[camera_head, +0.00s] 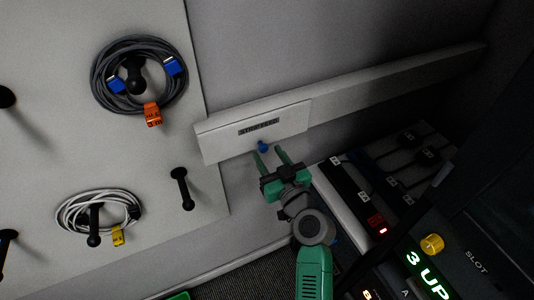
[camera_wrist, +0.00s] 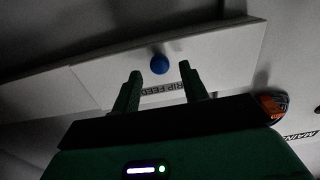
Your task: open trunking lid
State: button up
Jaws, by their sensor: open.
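The trunking lid (camera_head: 225,143) is a pale rectangular panel with a dark label, on the long trunking along the wall. In the wrist view the lid (camera_wrist: 225,50) spans the middle, its label partly behind my fingers. A blue knob (camera_head: 263,147) sits near the lid's lower edge; it also shows in the wrist view (camera_wrist: 159,64). My green gripper (camera_head: 267,155) is open just below the knob. In the wrist view my gripper's fingertips (camera_wrist: 159,72) stand on either side of the knob with clear gaps. The lid looks closed flat against the trunking.
A pegboard (camera_head: 150,195) at left holds a grey cable coil (camera_head: 98,87) with blue plugs and a white coil (camera_head: 65,212). A bare peg (camera_head: 183,188) sticks out left of the gripper. A power strip (camera_head: 350,188) and lit panel (camera_head: 428,275) stand at right.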

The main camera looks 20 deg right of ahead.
jog(key=shift+w, duration=0.75)
jog(key=shift+c, duration=0.4)
